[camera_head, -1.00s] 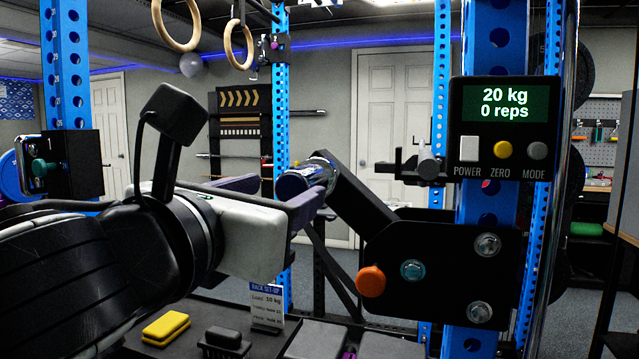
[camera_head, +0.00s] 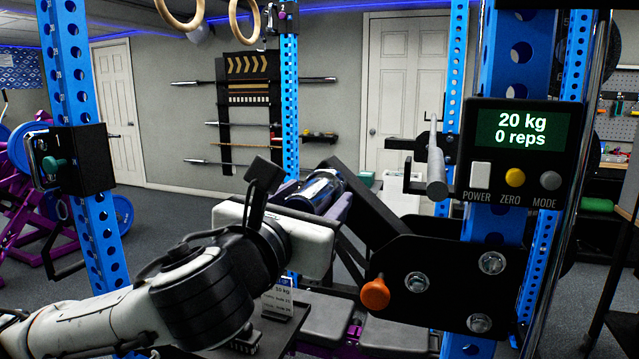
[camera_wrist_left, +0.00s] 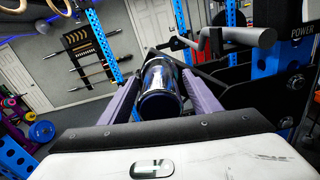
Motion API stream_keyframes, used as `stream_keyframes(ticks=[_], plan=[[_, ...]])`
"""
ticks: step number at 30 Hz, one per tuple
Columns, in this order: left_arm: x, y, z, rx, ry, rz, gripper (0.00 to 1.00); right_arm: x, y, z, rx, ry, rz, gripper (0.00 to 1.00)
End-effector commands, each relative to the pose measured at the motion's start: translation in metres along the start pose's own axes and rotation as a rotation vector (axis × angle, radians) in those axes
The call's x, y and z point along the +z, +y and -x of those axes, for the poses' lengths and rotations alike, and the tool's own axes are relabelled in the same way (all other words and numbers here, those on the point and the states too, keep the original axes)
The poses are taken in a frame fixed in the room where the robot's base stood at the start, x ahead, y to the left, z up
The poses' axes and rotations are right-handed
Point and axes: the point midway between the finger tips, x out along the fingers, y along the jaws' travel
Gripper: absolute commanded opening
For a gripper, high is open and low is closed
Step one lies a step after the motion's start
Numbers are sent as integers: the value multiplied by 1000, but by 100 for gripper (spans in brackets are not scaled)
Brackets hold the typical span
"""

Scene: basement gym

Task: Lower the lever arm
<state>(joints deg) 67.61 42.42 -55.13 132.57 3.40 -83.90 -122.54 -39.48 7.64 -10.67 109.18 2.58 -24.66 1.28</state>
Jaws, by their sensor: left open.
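The lever arm (camera_head: 368,208) is a black bar that slants up and left from a black pivot plate (camera_head: 450,285) on the blue upright. A shiny dark cylindrical handle (camera_head: 318,192) sticks out from its upper end toward me. My left gripper (camera_head: 322,200) is at this handle, partly hiding it. In the left wrist view its two purple fingers (camera_wrist_left: 163,92) are open, one on each side of the handle (camera_wrist_left: 160,88). Whether they touch it I cannot tell. An orange knob (camera_head: 375,293) sits on the pivot plate. My right gripper is not in view.
A display box (camera_head: 515,150) on the right upright (camera_head: 497,222) reads 20 kg, 0 reps. A grey bar on a bracket (camera_head: 436,165) sits left of it. A bench (camera_head: 395,338) and a small sign (camera_head: 278,303) are below. Another blue upright (camera_head: 85,115) stands left.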

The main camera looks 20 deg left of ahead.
Motion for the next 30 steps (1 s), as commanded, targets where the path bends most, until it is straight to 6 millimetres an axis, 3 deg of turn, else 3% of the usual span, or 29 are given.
stream_keyframes(ticks=[6,16,24,30], plan=[[0,0,-21,0,1,0,57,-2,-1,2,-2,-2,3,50],[0,0,-24,-1,0,0,57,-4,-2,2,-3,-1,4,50],[0,0,-24,-1,0,1,11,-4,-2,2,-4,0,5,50],[-3,0,-24,-2,1,14,11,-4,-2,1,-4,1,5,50]])
